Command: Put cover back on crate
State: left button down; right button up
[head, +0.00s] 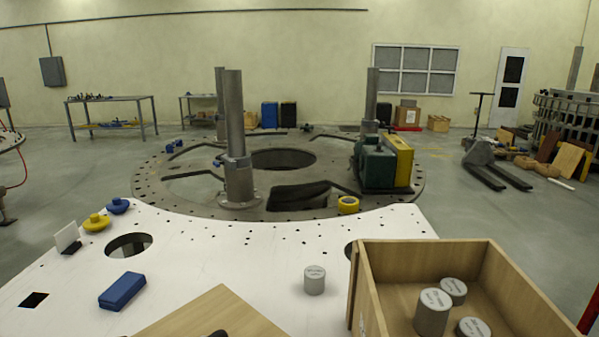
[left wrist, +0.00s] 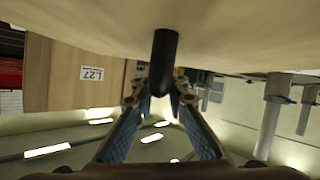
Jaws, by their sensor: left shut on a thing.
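The light wooden cover (head: 225,310) shows at the bottom edge of the head view, left of the crate, and is cut off by the frame. In the left wrist view, the cover (left wrist: 215,30) spans the top of the picture. Its dark round handle (left wrist: 165,50) stands between the fingers of my left gripper (left wrist: 161,92), which is shut on it. The open wooden crate (head: 430,248) stands at the lower right with several grey cylinders (head: 432,311) inside. Its side with an L27 label shows in the left wrist view (left wrist: 60,75). My right gripper is in neither view.
A white plate (head: 200,270) lies in front, with holes. On it are a lone grey cylinder (head: 315,280) left of the crate, a blue block (head: 122,291), and yellow (head: 97,222) and blue (head: 118,206) knobs. A yellow tape roll (head: 348,205) lies behind.

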pick_arm(q)
jog(key=shift+m+g+h, duration=0.6)
jog(key=shift+m+h, duration=0.1)
jog(key=shift+m, duration=0.1)
jog(key=s, duration=0.2)
jog(key=s+r, duration=0.1)
jog(key=s, duration=0.5)
jog(key=shift+s+a+r, duration=0.1)
jog(key=shift+s+r, duration=0.05)
jog(key=shift+s, duration=0.05)
